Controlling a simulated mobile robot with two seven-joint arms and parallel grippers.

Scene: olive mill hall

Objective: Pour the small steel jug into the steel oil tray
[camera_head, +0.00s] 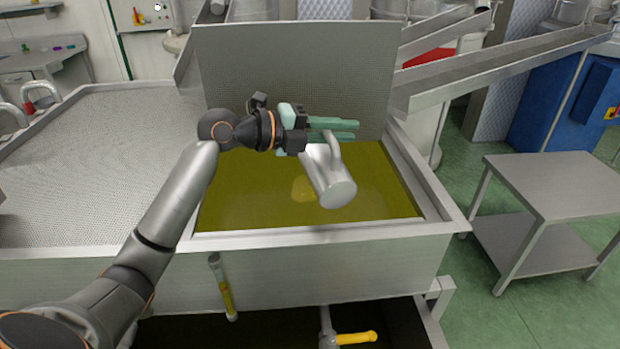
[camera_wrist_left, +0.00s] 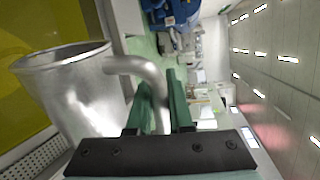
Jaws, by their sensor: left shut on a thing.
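The small steel jug (camera_head: 328,178) is tipped over above the steel oil tray (camera_head: 330,238), with its round base toward me and its mouth facing away. My left gripper (camera_head: 345,130) is shut on the jug's handle, which also shows between the green fingers (camera_wrist_left: 165,105) in the left wrist view. The jug's rim and body (camera_wrist_left: 75,95) fill the left of that view. The tray holds yellow-green oil (camera_head: 245,195), with a paler patch below the jug. Whether liquid is leaving the jug's mouth is hidden. My right gripper is not in view.
A perforated steel panel (camera_head: 290,65) stands upright behind the oil. A perforated draining surface (camera_head: 90,150) lies to the left. A steel side table (camera_head: 555,185) stands at the right, with clear green floor around it. A yellow-handled valve (camera_head: 355,338) sits below the tray.

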